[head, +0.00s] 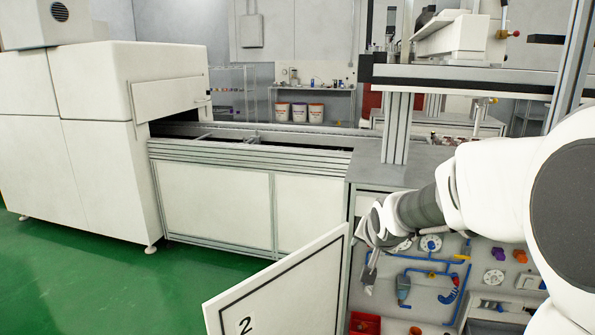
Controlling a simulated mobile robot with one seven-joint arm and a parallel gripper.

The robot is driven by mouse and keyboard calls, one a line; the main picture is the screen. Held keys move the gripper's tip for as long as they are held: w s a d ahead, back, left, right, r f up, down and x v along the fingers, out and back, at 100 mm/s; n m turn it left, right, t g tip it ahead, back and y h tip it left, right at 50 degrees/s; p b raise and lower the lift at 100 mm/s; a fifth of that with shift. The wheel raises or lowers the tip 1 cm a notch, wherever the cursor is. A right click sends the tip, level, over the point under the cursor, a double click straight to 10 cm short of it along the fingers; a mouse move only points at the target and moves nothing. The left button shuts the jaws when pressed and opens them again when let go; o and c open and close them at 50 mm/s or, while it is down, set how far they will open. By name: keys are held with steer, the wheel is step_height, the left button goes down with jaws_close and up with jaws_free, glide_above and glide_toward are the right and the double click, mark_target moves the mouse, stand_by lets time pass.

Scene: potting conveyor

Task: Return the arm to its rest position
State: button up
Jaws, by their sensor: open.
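My arm reaches in from the right edge of the head view, its white links in front of the grey workbench. My gripper (369,270) is at the end of the arm, pointing down, in front of the pegboard of parts and just right of the white panel marked 2. The gripper is small in the picture and I see nothing held in it. Whether it touches the panel or the board I cannot tell.
A white panel marked 2 (285,290) stands at the lower middle. A pegboard (470,262) holds blue tubing and small parts. A conveyor (215,190) runs from a white machine (75,150) at left. Green floor (90,275) is clear at lower left.

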steer(key=s+a+r+n+g, duration=0.1)
steer(key=s+r+n+g, duration=0.15)
steer(key=s, duration=1.25)
steer(key=s+r+n+g, duration=0.1)
steer(key=s+n, duration=0.2)
steer(key=s, duration=1.2)
step_height(320, 180, up, 29)
steer(key=p, duration=2.8)
steer(key=shift+s+a+p, duration=0.15)
steer(key=shift+s+p, duration=0.05)
steer(key=shift+p, duration=0.1)
steer(key=shift+f, duration=0.15)
